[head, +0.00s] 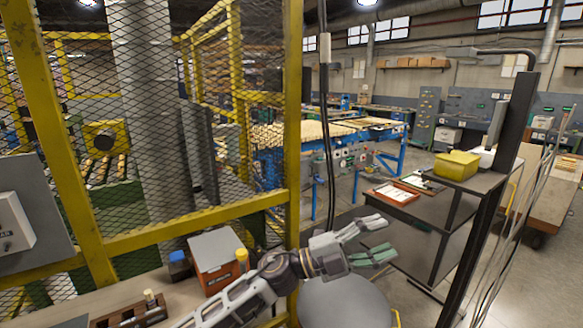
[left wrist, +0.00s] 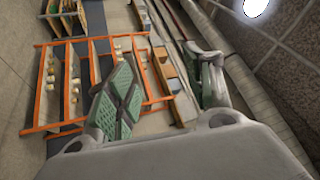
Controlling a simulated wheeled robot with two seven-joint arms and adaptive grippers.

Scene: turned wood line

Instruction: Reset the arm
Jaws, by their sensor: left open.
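My left gripper (head: 374,242) is in the lower middle of the head view, with its arm coming in from the bottom left. Its two fingers with green pads are spread apart and nothing is between them. The fingers also show in the left wrist view (left wrist: 165,85), apart, with orange shelving far behind them. My right gripper is not in view.
A yellow steel frame with wire mesh (head: 170,238) stands to the left. A grey bench (head: 440,206) with a yellow bin (head: 456,165) and a red-rimmed tray (head: 392,192) stands right of the gripper. A wooden block with holes (head: 130,317) lies at the lower left.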

